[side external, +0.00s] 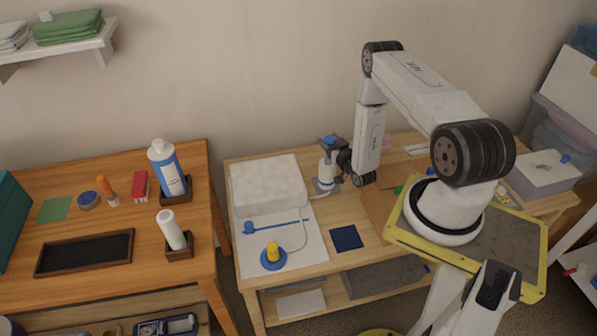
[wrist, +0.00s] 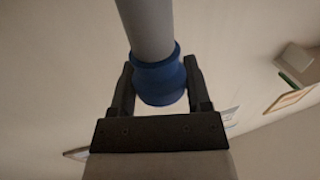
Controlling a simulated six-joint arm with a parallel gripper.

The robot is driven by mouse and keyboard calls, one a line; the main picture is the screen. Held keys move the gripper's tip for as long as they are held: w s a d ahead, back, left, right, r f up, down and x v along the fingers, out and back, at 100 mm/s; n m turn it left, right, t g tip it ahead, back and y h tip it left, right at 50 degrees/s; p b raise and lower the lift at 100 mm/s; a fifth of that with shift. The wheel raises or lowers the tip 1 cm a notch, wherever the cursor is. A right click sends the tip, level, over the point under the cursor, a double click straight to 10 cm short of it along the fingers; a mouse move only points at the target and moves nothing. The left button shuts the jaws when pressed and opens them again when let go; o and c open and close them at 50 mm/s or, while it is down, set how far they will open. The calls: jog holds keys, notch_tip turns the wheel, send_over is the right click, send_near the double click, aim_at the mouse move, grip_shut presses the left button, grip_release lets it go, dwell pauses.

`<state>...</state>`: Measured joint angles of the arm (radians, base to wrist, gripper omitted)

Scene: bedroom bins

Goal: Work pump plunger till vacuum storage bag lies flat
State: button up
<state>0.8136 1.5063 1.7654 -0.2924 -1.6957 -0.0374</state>
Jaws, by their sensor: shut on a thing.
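The pump (side external: 326,172) is a white upright cylinder with a blue band on the wooden table, beside the bag. My gripper (side external: 332,146) is at its top. In the wrist view, my gripper's dark fingers (wrist: 160,88) are shut on the blue plunger knob (wrist: 158,82), with a grey rod (wrist: 149,28) running from it. The vacuum storage bag (side external: 268,183) is white, thick and puffy at the back, with a flat white front part. A blue and yellow valve piece (side external: 273,257) sits on that front part, with a thin hose (side external: 305,235) running from it.
A blue slider strip (side external: 275,226) lies across the bag's front. A dark blue cloth square (side external: 346,238) lies to its right. A second table (side external: 110,240) at left holds a blue bottle (side external: 167,170), a white bottle (side external: 171,230) and a black tray (side external: 85,253).

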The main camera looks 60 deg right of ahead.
jog(key=shift+f, duration=2.45)
jog(key=o, duration=1.3)
jog(key=shift+s, duration=0.15)
jog(key=v, duration=0.7)
jog(key=shift+s+a, duration=0.25)
